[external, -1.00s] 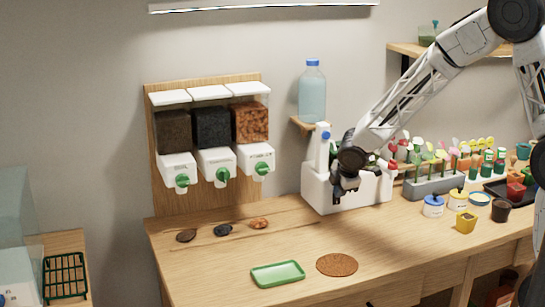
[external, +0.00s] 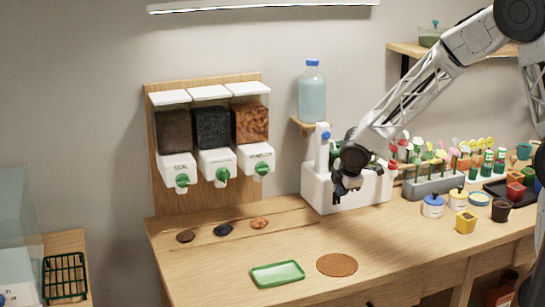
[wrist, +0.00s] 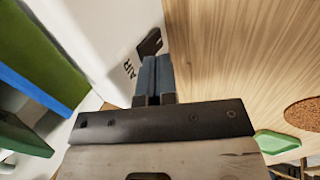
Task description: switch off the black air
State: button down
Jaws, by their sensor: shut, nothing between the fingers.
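The white box-shaped unit (external: 318,192) stands on the bench below the water bottle. In the wrist view its white wall (wrist: 105,25) bears the printed word AIR. A small black switch (wrist: 149,42) sticks out of that wall beside the lettering. My gripper (external: 340,199) is in front of the unit's front face, and its fingers are shut and empty. In the wrist view the shut fingertips (wrist: 156,62) lie just below the black switch, very close to it. I cannot tell whether they touch. In the external view my gripper hides the switch.
A green tray (external: 278,274) and a round cork mat (external: 337,265) lie on the bench in front. Three dispensers (external: 216,167) hang at left. A grey planter rack (external: 432,186) and several small pots stand right of the unit.

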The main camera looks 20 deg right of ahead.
jog(key=v, duration=1.1)
jog(key=shift+d+r, duration=0.1)
jog(key=shift+r, duration=0.05)
dwell(0.3)
jog(key=s+d+r+m+g, duration=0.1)
jog(key=s+d+r+m, duration=0.2)
jog(key=s+d+m, duration=0.35)
jog(key=s+d+r+m, duration=0.35)
jog(key=s+d, duration=0.35)
jog(key=d, duration=0.5)
jog(key=s+d+m, duration=0.4)
jog(key=s, duration=0.4)
jog(key=s+d+m+g, duration=0.1)
jog(key=s+d+m, duration=0.3)
jog(key=s, duration=0.5)
jog(key=shift+s+d+r, duration=0.25)
jog(key=shift+d+r, duration=0.1)
